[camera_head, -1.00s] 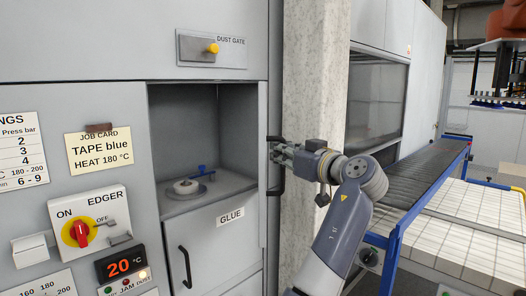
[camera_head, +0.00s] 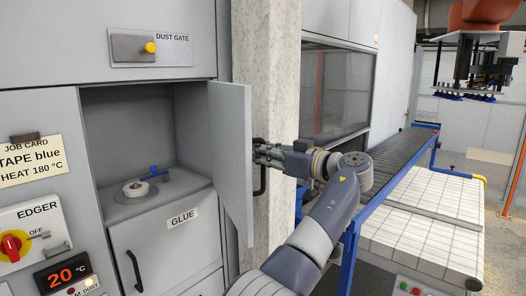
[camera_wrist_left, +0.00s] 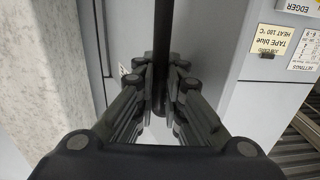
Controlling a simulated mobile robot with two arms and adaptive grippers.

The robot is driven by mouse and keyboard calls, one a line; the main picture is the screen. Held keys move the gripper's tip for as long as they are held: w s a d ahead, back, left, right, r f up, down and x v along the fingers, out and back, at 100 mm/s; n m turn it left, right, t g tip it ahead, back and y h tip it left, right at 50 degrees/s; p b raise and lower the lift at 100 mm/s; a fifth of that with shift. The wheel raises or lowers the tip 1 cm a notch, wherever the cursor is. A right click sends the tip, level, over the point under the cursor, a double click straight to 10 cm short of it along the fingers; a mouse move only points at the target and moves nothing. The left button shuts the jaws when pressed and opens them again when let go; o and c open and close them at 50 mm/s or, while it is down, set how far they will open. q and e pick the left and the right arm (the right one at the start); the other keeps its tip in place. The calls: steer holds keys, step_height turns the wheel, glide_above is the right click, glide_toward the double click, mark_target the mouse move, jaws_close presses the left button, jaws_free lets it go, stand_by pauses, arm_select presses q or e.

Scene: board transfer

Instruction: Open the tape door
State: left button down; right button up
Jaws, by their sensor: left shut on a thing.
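The tape door (camera_head: 233,150) is a grey panel at the right side of an open compartment. It stands swung outward, with its inner face showing in the head view. My left gripper (camera_head: 264,153) is shut on the door's dark bar handle (camera_head: 261,182), on the door's outer side. In the left wrist view, the fingers (camera_wrist_left: 161,88) close around the upright handle (camera_wrist_left: 161,35) from both sides. A white tape roll (camera_head: 136,189) with a blue part above it sits inside the compartment. My right gripper is not in view.
A concrete pillar (camera_head: 268,70) stands right behind the door and gripper. A conveyor (camera_head: 400,152) with a blue frame lies to the right. The GLUE door (camera_head: 170,250) below the compartment is shut and has its own handle (camera_head: 134,270).

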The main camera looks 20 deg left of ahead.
arm_select(q)
steer(key=shift+r, duration=0.55)
steer(key=c, duration=1.7)
jaws_free()
steer(key=shift+s, duration=0.1)
steer(key=shift+a, duration=0.15)
